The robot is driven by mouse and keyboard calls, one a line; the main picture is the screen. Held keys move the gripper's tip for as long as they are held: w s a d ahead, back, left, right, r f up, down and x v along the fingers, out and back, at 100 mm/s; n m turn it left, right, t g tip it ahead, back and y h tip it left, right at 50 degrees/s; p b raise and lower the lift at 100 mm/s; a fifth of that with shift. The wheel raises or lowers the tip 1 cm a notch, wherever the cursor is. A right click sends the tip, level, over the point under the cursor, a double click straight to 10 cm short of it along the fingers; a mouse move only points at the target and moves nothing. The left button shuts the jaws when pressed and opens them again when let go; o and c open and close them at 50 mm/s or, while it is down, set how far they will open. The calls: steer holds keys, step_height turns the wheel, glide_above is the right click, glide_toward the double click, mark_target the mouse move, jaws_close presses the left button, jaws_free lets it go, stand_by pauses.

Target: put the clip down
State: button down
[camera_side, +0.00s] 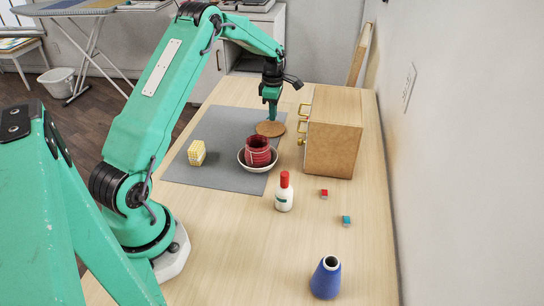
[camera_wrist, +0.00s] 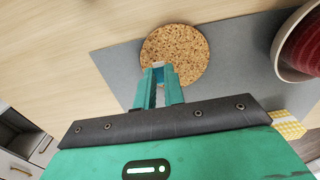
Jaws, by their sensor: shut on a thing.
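My gripper (camera_side: 271,112) points down over the round cork coaster (camera_side: 270,128) at the far side of the grey mat. In the wrist view my gripper (camera_wrist: 158,78) is shut on a small clip (camera_wrist: 158,64), of which only a pale end shows between the fingertips. The cork coaster (camera_wrist: 180,50) lies just beyond and below it. I cannot tell whether the clip touches the cork. A red clip (camera_side: 324,194) and a teal clip (camera_side: 346,220) lie loose on the table at the right.
A wooden cabinet (camera_side: 333,140) with brass handles stands right of the coaster. On the grey mat (camera_side: 225,125) are a yellow checked block (camera_side: 197,152) and a bowl (camera_side: 243,164) holding a red roll (camera_side: 258,148). A red-capped bottle (camera_side: 284,195) and blue cone (camera_side: 325,280) stand nearer.

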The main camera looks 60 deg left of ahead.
steer(key=shift+f, duration=1)
steer(key=c, duration=1.5)
jaws_free()
steer(key=shift+f, duration=0.1)
step_height(320, 180, up, 12)
